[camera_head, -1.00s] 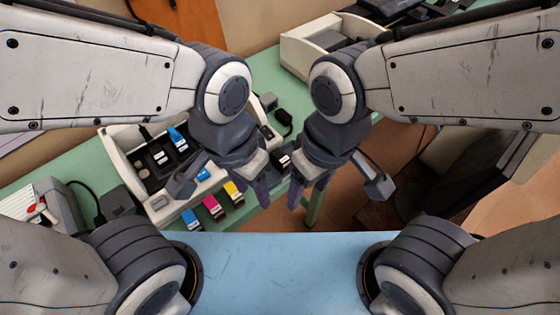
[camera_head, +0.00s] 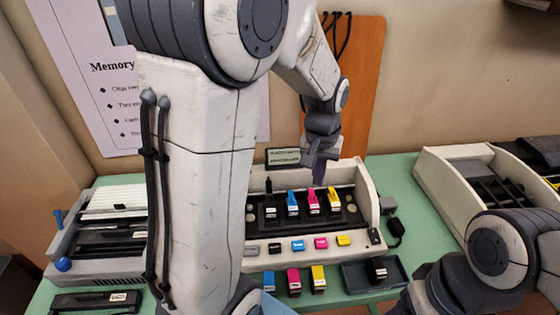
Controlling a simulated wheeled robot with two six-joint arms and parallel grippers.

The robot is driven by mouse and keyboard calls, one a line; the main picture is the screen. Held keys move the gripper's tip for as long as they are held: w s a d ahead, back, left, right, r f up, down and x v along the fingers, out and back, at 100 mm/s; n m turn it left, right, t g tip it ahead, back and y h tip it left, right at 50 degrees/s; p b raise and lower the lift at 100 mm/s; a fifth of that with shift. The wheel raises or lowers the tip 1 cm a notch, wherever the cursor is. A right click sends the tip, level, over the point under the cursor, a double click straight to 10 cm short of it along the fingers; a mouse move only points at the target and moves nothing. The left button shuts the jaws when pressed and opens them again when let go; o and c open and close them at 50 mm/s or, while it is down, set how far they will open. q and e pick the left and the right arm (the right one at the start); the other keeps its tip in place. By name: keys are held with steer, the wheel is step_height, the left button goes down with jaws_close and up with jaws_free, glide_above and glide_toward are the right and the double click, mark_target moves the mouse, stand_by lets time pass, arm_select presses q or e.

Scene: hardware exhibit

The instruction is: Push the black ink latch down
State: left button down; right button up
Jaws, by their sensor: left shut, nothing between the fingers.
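The printer (camera_head: 368,205) is an open cream case with a dark carriage. A thin black latch (camera_head: 268,186) stands upright at the left end, above the black ink slot (camera_head: 270,212). Cyan (camera_head: 292,204), magenta (camera_head: 313,200) and yellow (camera_head: 334,199) pieces stand in the slots to its right. My left gripper (camera_head: 318,176) is shut and empty, pointing down near the back of the printer. In the picture it lies to the right of the black latch, apart from it. My right arm shows at the lower right; its gripper is out of view.
Colored buttons (camera_head: 320,242) line the printer's front. Loose cyan (camera_head: 269,282), magenta (camera_head: 293,281) and yellow (camera_head: 318,279) cartridges lie before it, beside a dark tray (camera_head: 352,277) holding a black one. Other machines stand left (camera_head: 112,205) and right (camera_head: 440,185). A small display (camera_head: 283,157) stands behind.

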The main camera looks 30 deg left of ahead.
mark_target(267, 172)
arm_select(q)
steer(key=w+a+n, duration=0.1)
steer(key=a, duration=0.4)
steer(key=w+a+f+n, duration=0.1)
steer(key=a+n, duration=0.1)
steer(key=a, duration=0.4)
steer(key=w+a+f+n+y, duration=0.1)
steer(key=a+n, duration=0.1)
steer(key=a, duration=0.4)
steer(key=shift+w+p, duration=0.15)
steer(key=shift+p, duration=0.25)
steer(key=f, duration=0.3)
steer(key=f+p, duration=0.1)
steer(key=f, duration=0.2)
steer(key=w+a+f, duration=0.1)
steer(key=f, duration=0.2)
steer(key=shift+f, duration=0.15)
steer(key=shift+w+f+p, duration=0.15)
steer(key=shift+f+p, duration=0.15)
steer(key=shift+f, duration=0.05)
